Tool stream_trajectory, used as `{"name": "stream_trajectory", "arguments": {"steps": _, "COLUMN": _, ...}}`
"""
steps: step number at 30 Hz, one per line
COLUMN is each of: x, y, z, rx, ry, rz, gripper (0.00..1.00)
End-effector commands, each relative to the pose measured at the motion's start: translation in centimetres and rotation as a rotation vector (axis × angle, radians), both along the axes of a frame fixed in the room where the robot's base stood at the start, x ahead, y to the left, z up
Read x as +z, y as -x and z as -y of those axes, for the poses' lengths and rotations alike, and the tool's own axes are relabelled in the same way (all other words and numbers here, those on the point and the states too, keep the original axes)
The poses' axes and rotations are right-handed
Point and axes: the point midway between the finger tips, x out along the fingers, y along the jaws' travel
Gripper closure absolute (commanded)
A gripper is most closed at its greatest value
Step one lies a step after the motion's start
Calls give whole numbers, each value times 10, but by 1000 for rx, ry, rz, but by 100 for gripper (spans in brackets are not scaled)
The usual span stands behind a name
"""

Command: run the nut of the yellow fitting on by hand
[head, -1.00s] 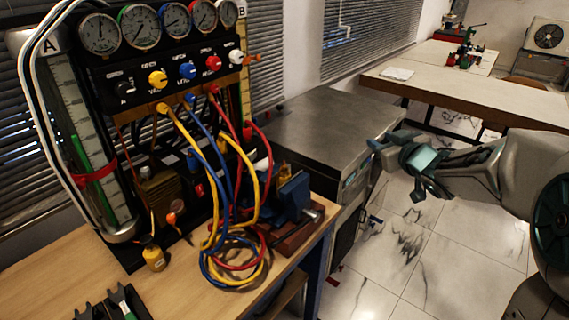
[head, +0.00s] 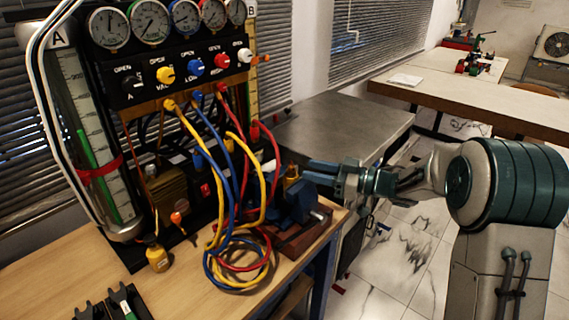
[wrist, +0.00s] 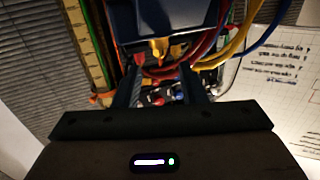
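My gripper (head: 308,171) reaches in from the right, its fingers pointing left at the blue vise (head: 300,203). The two fingers stand apart with no object visibly clamped between them; in the wrist view they frame a gap (wrist: 162,90). A small yellow piece (wrist: 158,48) shows beyond the fingertips, against a dark blue block; I cannot tell whether it is the fitting's nut. In the head view a yellow fitting (head: 169,104) joins a yellow hose to the panel under the yellow knob. A brass-yellow piece (head: 291,172) shows above the vise, beside the fingertips.
Yellow, blue and red hoses (head: 238,270) loop down onto the wooden bench (head: 190,292) left of the vise. The gauge panel (head: 130,92) stands behind. A metal-topped cabinet (head: 335,128) lies behind my arm.

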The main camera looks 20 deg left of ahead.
Motion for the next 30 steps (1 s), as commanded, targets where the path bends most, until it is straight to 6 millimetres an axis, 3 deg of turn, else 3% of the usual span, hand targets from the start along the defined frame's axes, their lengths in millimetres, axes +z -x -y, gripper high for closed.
{"name": "stream_trajectory", "arguments": {"steps": 6, "x": 1, "y": -1, "z": -48, "rx": 3, "ry": -1, "rz": 0, "gripper": 63}}
{"name": "stream_trajectory", "arguments": {"steps": 12, "x": 1, "y": -3, "z": -75, "rx": 0, "ry": 0, "rz": 1, "gripper": 63}}
{"name": "stream_trajectory", "arguments": {"steps": 25, "x": 0, "y": -4, "z": -85, "rx": -2, "ry": 0, "rz": 0, "gripper": 63}}
{"name": "stream_trajectory", "arguments": {"steps": 29, "x": 0, "y": -4, "z": -85, "rx": -2, "ry": 0, "rz": 0, "gripper": 96}}
{"name": "stream_trajectory", "arguments": {"steps": 30, "x": 0, "y": -4, "z": -85, "rx": -2, "ry": 0, "rz": 1, "gripper": 100}}
